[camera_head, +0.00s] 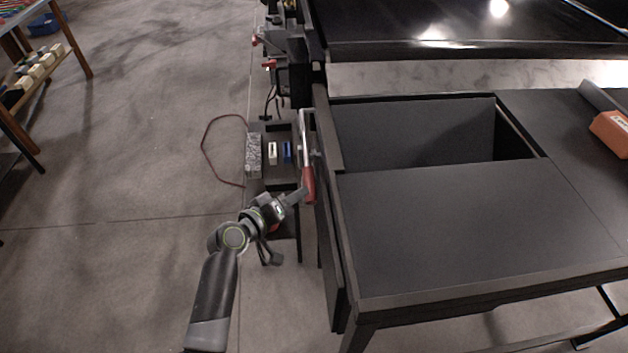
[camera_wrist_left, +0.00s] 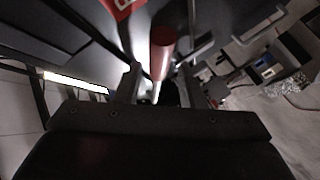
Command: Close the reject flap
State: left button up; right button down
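The dark machine table (camera_head: 470,220) has an uncovered rectangular opening (camera_head: 415,130) in its top. I cannot tell for certain which panel is the reject flap. A lever with a red handle (camera_head: 308,186) and a pale metal bar is on the table's left side, the red end pointing down. My left gripper (camera_head: 301,194) is at this red handle. In the left wrist view the red handle (camera_wrist_left: 162,48) shows between the spread fingertips of the left gripper (camera_wrist_left: 160,85), with room beside it. Contact cannot be made out. My right gripper is not in view.
A small dark shelf with a speckled block (camera_head: 253,155), a white item (camera_head: 272,153) and a blue item (camera_head: 287,152) is beside the lever. A red cable (camera_head: 206,135) loops over the floor. An orange box (camera_head: 611,133) is at the right.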

aim_at(314, 184)
pick_arm(q)
jog(key=x, duration=0.8)
jog(key=shift+p, duration=0.4)
jog(key=shift+r, duration=0.1)
grip_shut()
